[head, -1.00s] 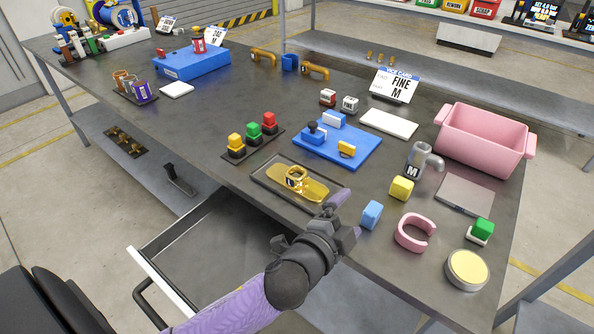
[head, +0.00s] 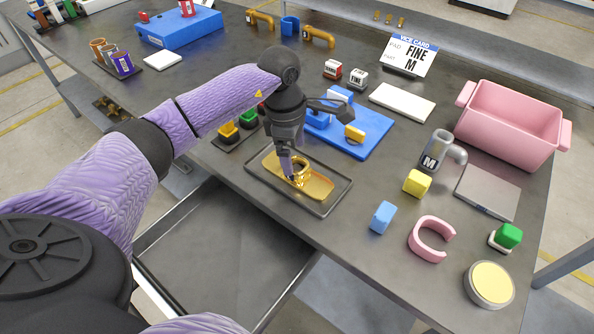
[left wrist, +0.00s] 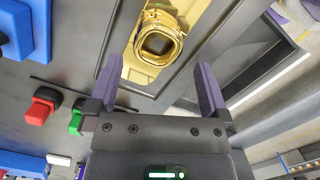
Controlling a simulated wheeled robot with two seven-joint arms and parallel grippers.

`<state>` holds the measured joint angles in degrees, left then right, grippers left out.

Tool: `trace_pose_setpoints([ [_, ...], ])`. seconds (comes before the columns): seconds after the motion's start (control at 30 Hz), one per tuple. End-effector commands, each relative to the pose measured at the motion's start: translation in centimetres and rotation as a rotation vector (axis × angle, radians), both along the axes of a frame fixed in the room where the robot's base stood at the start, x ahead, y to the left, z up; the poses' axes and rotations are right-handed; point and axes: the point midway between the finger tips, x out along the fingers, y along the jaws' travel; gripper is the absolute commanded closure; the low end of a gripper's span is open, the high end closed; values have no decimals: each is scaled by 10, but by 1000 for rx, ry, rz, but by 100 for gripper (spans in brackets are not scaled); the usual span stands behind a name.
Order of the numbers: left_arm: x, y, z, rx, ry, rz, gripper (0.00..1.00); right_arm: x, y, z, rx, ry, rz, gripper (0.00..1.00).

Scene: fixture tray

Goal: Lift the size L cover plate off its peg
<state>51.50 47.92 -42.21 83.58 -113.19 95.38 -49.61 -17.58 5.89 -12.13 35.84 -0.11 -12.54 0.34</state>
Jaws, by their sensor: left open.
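A gold oblong plate (head: 318,186) lies in a shallow dark tray (head: 333,207) near the table's front edge. A gold ring-shaped piece (head: 301,172) stands up from it. I cannot read a size mark on either, and no separate peg can be told apart. In the left wrist view the gold ring (left wrist: 158,42) has a squarish opening, with the gold plate (left wrist: 140,74) under it. My left gripper (head: 290,168) points down over the ring. Its fingers (left wrist: 158,86) are open, one to each side of the ring's line, with nothing between them. My right gripper is out of view.
Colored blocks on a dark base (head: 228,134) and a blue fixture (head: 365,141) stand close behind the gripper. A blue block (head: 383,217), yellow block (head: 417,183) and pink open ring (head: 429,240) lie to the right. An open drawer (head: 225,245) is below the front edge.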

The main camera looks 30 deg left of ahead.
Motion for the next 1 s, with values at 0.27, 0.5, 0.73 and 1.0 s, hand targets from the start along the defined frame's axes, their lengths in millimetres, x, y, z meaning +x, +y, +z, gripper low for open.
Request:
trace_pose_setpoints([
  [0.27,4,-5,-44,-3,0,0,0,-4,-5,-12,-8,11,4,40],
  [0.5,4,-5,-42,-3,-1,0,21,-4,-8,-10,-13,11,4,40],
  [0.73,4,-5,-41,-3,-1,0,70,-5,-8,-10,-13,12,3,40],
  [1.0,5,-5,-41,-3,-2,0,100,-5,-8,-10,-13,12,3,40],
])
